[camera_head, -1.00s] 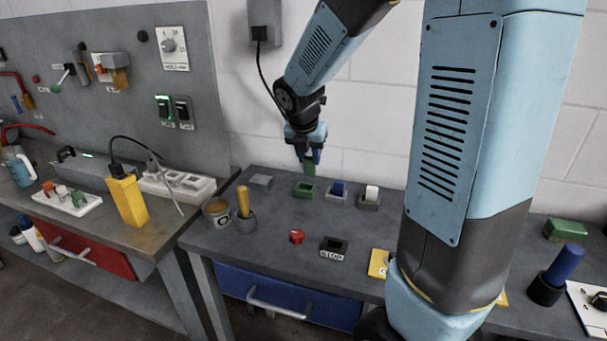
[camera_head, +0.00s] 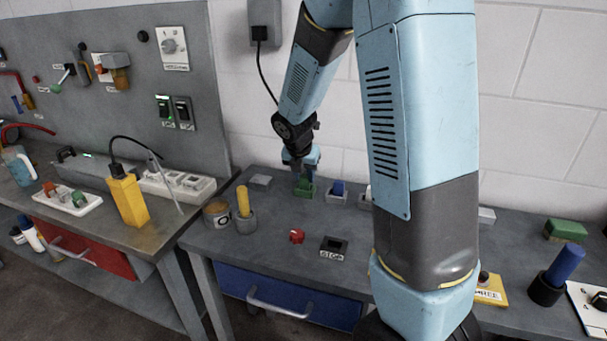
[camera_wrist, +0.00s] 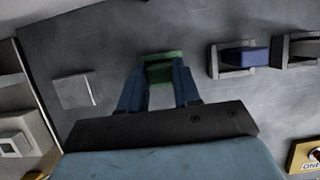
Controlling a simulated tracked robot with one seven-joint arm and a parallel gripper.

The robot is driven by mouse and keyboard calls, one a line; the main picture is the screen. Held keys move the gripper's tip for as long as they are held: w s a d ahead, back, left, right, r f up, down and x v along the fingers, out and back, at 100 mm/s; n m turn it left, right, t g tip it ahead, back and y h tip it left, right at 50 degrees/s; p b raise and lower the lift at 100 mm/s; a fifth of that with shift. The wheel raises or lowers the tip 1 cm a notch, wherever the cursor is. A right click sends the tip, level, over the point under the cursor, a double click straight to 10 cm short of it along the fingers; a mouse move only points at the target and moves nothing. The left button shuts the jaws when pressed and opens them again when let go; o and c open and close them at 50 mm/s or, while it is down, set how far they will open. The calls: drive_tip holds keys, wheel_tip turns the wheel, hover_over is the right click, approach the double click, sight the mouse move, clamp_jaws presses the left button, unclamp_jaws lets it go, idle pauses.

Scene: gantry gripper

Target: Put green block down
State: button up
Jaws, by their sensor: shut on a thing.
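My gripper (camera_head: 304,172) points down at the back of the grey bench, over the green holder (camera_head: 305,191). It is shut on the green block, which is low at the holder's opening. The fingers and holder hide most of the block in the head view. In the wrist view, green (camera_wrist: 162,70) shows between my fingertips, and block and holder are hard to tell apart there. I cannot tell how deep the block sits in the holder.
A blue block (camera_head: 338,187) stands in a grey holder right of the green one. A further holder is partly hidden by my arm. A red button (camera_head: 297,236) and a dark square box (camera_head: 334,246) are nearer the front.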

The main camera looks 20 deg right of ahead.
drive_tip(key=o, duration=1)
drive_tip(key=v, duration=1.2)
drive_tip(key=s+d+r+m+t+y, duration=0.1)
drive_tip(key=s+r+m, duration=0.3)
drive_tip(key=s+m, duration=0.8)
drive_tip(key=s+d+r+m+y, duration=0.1)
drive_tip(key=s+r+m, duration=0.4)
drive_tip(key=s+m, duration=0.7)
drive_tip(key=shift+s+d+m+t+y, duration=0.2)
drive_tip(key=shift+d+m+t+y, duration=0.15)
drive_tip(key=shift+m, duration=2.05)
